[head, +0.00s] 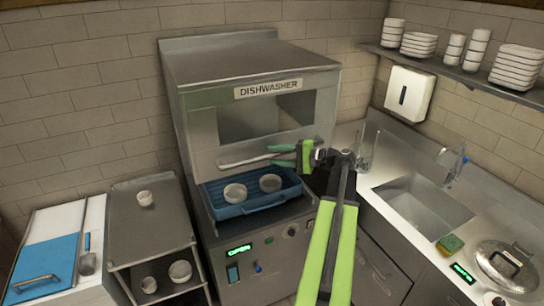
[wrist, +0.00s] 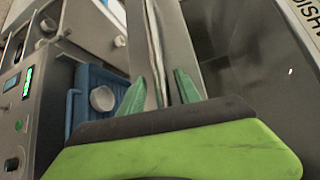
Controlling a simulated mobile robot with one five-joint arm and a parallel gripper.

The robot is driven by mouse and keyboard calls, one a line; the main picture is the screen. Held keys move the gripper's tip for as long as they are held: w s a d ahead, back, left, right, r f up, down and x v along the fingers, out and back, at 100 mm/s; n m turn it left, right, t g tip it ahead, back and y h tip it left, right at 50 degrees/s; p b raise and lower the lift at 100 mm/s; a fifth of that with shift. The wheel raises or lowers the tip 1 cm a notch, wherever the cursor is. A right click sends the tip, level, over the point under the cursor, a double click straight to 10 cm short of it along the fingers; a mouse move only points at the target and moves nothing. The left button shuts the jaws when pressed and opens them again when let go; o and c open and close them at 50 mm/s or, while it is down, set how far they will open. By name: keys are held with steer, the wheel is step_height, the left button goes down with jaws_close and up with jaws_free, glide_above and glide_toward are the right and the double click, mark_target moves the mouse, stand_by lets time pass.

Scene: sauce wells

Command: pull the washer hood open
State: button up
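The washer hood (head: 255,112) is a grey metal box with a window and a "DISHWASHER" label. It stands raised above the washer base, with a gap under its lower edge. Its bar handle (head: 240,163) runs along the lower front. My gripper (head: 277,156) is at the handle's right part, its green fingers apart. In the wrist view, the fingers (wrist: 160,88) stand on either side of the bar (wrist: 153,35), with a gap visible between them.
A blue rack (head: 240,208) with two white bowls sits under the hood. The base's green display (head: 239,250) reads "OPEN". A sink (head: 422,203) and a lidded pot (head: 505,265) are at right. A metal shelf unit (head: 150,225) with bowls is at left.

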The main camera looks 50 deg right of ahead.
steer(key=p+v, duration=0.2)
steer(key=v, duration=1.4)
steer(key=shift+s, duration=0.2)
steer(key=w+a+f+n+g+y+b, duration=0.1)
steer(key=w+a+f+n+g, duration=0.15)
steer(key=w+a+f, duration=0.5)
steer(key=w+a+f+n+g+b, duration=0.1)
steer(key=w+a+f+g, duration=0.25)
steer(key=a, duration=0.65)
steer(key=w+a+f+n+g+y+b, duration=0.1)
steer(key=w+a+f+n+g+b, duration=0.15)
steer(key=w+a+f, duration=0.4)
steer(key=a+f+n+g+h+b, duration=0.1)
steer(key=a+f+n+g+h, duration=0.1)
steer(key=a, duration=0.8)
steer(key=a+f+n+g+h+b, duration=0.1)
steer(key=a+f+n+g+h, duration=0.1)
steer(key=a, duration=0.8)
steer(key=a+f+n+g+h+b, duration=0.1)
steer(key=a+f+n+g+h, duration=0.1)
steer(key=a+f+n+h, duration=0.2)
steer(key=a+f+n, duration=0.1)
steer(key=a+f, duration=0.2)
steer(key=a, duration=0.4)
steer(key=shift+w+a+g, duration=0.1)
steer(key=shift+g, duration=0.15)
